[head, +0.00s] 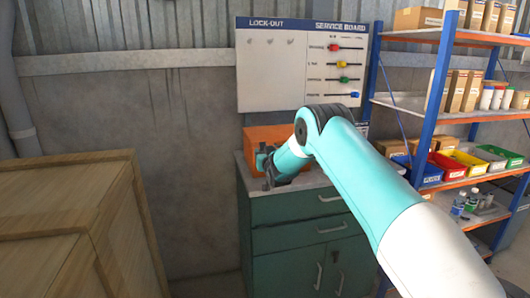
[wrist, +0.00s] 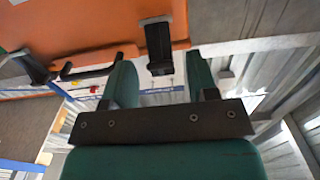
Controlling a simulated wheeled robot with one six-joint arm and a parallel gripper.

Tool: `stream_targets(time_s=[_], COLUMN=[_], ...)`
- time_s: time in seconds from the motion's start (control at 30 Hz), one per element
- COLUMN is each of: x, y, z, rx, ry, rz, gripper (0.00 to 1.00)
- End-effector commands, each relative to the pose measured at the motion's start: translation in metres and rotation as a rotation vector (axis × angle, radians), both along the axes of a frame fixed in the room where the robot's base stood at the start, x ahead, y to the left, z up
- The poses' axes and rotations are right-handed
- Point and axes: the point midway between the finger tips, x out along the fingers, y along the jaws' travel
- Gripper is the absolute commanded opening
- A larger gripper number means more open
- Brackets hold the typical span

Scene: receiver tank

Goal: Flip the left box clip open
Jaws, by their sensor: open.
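The orange box (head: 268,135) sits on top of the teal cabinet, partly hidden behind my arm. In the wrist view the box (wrist: 90,22) fills the upper left, seen close up and apparently upside down. A black clip (wrist: 157,42) with a pale metal mount is on its face; I take it for the left box clip. My gripper (head: 267,165) is at the box's front left. Its teal fingers (wrist: 160,62) are open on either side of that clip, with visible gaps. A second clip (wrist: 36,68) and a black handle (wrist: 88,72) lie to the left.
The teal cabinet (head: 312,235) with drawers stands under the box. The service board (head: 270,75) hangs on the wall behind. A wooden crate (head: 65,230) is at the left. Shelves (head: 455,117) with cartons and bins stand at the right.

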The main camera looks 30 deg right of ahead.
Motion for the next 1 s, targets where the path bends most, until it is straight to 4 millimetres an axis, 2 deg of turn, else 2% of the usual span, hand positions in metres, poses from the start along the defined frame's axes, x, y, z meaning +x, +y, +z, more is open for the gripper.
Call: stream_targets(time_s=[0.33,0.5,0.57,0.77,1.0], x=[0.003,0.003,0.003,0.002,0.0], y=[-0.001,-0.001,-0.001,-0.001,0.0], z=[0.0,0.0,0.0,-0.005,-0.017], rx=[0.0,0.001,0.001,-0.004,-0.032], ry=[-0.001,-0.001,-0.001,-0.017,-0.12], rz=[0.0,0.0,0.0,0.0,0.0], gripper=[0.53,0.14,0.04,0.04,0.04])
